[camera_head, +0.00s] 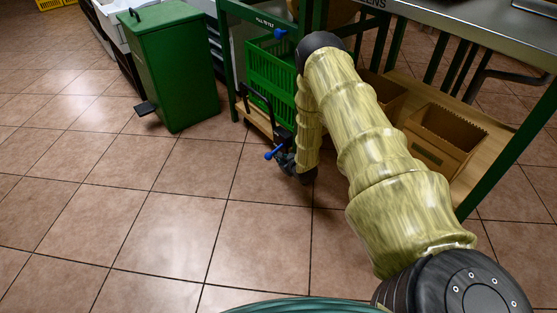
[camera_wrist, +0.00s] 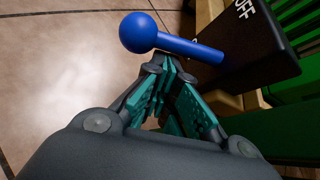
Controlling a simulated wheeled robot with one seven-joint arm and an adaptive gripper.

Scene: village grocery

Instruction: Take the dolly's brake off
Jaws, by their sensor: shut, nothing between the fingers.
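The dolly (camera_head: 262,121) is a low wooden platform with green crates (camera_head: 271,68) on it, partly hidden behind my arm. Its brake lever is a blue rod with a ball end (camera_head: 271,154), beside my gripper (camera_head: 284,159). In the wrist view the blue lever (camera_wrist: 185,46) sticks out leftward from a black block (camera_wrist: 258,42) marked "OFF". My gripper's teal fingers (camera_wrist: 171,62) are shut and empty, with their tips right by the lever's rod. I cannot tell whether they touch it.
A green pedal bin (camera_head: 175,75) stands left of the dolly. A metal-topped table (camera_head: 470,35) with cardboard boxes (camera_head: 445,135) on its lower shelf is at the right. Another blue knob (camera_head: 280,33) is on the green frame above the crates. The tiled floor at front left is clear.

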